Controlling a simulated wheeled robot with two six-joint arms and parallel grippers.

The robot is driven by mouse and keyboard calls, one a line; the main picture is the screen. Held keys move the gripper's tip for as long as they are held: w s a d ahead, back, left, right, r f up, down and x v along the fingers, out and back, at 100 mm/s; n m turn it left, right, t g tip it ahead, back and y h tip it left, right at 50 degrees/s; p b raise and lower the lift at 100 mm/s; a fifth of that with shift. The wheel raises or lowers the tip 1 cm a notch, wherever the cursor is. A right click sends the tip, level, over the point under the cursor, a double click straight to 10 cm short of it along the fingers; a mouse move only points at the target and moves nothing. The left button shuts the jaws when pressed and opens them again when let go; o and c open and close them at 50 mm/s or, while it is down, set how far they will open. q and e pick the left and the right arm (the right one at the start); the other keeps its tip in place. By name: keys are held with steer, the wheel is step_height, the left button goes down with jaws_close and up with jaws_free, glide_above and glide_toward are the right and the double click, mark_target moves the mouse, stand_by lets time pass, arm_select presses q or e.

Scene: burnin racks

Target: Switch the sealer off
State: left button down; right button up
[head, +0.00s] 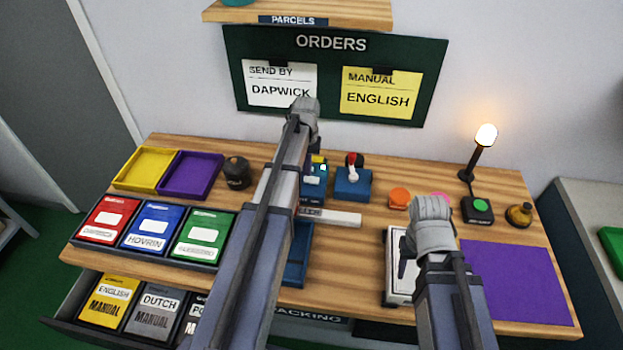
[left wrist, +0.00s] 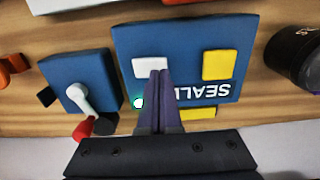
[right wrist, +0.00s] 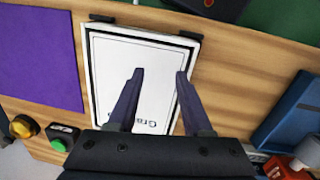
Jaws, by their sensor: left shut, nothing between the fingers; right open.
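The sealer (head: 315,183) is a blue box near the back middle of the table, partly hidden by my left arm. In the left wrist view the sealer (left wrist: 190,42) shows a white patch, a yellow square and a bright white-green light (left wrist: 138,103). Beside it is a smaller blue box (head: 352,187) with a white lever (left wrist: 78,97) and red knob (left wrist: 82,128); the knob end leans toward the wall. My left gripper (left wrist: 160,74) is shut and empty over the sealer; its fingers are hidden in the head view. My right gripper (right wrist: 160,75) is open above a white-sheeted board.
The board (right wrist: 110,80) lies right of the middle, beside a purple mat (head: 515,280). A lit lamp (head: 486,135), a green button (head: 480,205) and an orange piece (head: 399,197) stand at the back right. A dark round pot (head: 237,173) stands left of the sealer.

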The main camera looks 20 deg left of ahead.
mark_target(307, 178)
arm_select(q)
steer(key=shift+f+b, duration=0.8)
steer(key=shift+f, duration=0.05)
arm_select(e)
steer(key=shift+f, duration=0.85)
arm_select(q)
steer(key=shift+r, duration=0.1)
arm_select(e)
steer(key=shift+r, duration=0.1)
arm_select(q)
step_height(307, 178, up, 7)
steer(key=p, duration=0.7)
arm_select(e)
step_height(307, 178, up, 7)
arm_select(q)
steer(key=s+d+m+y, duration=0.1)
steer(key=s+d+m, duration=0.5)
steer(key=s+d, duration=1.5)
steer(key=d, duration=0.4)
steer(key=shift+s+d+m, duration=0.15)
steer(key=shift+s+m, duration=0.15)
steer(key=shift+s, duration=0.1)
